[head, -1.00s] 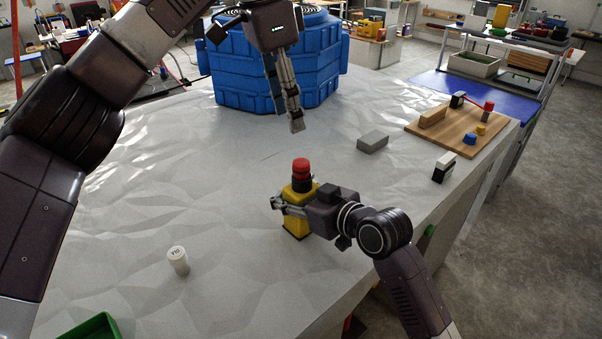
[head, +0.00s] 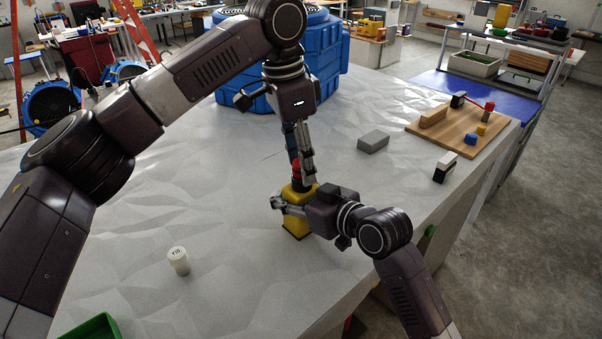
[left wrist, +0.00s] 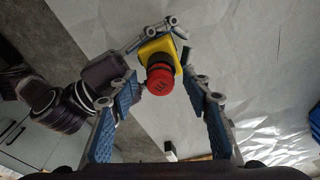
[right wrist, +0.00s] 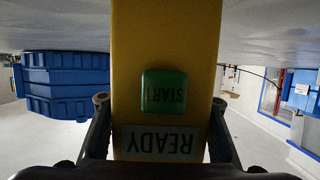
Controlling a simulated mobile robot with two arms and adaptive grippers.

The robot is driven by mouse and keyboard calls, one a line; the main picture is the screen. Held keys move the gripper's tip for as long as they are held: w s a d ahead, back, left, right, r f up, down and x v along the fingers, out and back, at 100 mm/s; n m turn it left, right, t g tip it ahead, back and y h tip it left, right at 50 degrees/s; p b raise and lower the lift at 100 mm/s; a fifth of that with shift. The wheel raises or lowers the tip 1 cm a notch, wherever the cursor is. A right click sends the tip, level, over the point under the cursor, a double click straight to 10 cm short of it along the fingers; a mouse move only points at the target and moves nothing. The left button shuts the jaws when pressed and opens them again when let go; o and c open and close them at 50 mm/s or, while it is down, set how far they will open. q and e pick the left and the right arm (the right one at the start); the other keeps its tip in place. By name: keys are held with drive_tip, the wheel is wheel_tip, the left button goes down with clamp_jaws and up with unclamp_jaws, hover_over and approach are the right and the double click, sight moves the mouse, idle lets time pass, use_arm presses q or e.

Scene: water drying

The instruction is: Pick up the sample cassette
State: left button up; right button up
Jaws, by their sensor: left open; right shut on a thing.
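No part is plainly marked as the sample cassette; a red cap on a dark collar tops the yellow device (head: 296,223), which stands upright on the table. The red cap (left wrist: 160,82) faces up with lettering too small to read. My left gripper (head: 301,172) is open, pointing down over the cap, its fingers partly hiding it; in the left wrist view the cap shows between the open fingers. My right gripper (head: 288,206) is shut on the yellow device's body. The right wrist view shows its green START button (right wrist: 163,92) and READY label (right wrist: 160,142), upside down.
A white labelled cylinder (head: 178,261) and a green tray (head: 92,328) are at the left front. A grey block (head: 373,141), a black-and-white block (head: 445,168) and a wooden board (head: 440,136) with small parts are right. A blue tank (head: 335,75) stands behind.

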use_arm(q)
drive_tip(key=shift+f, duration=0.2)
drive_tip(key=c, duration=1.1)
drive_tip(key=shift+r, duration=0.1)
wheel_tip(320, 180, up, 10)
drive_tip(key=shift+f, duration=0.1)
use_arm(e)
drive_tip(key=o, duration=1.7)
drive_tip(key=shift+c, duration=0.2)
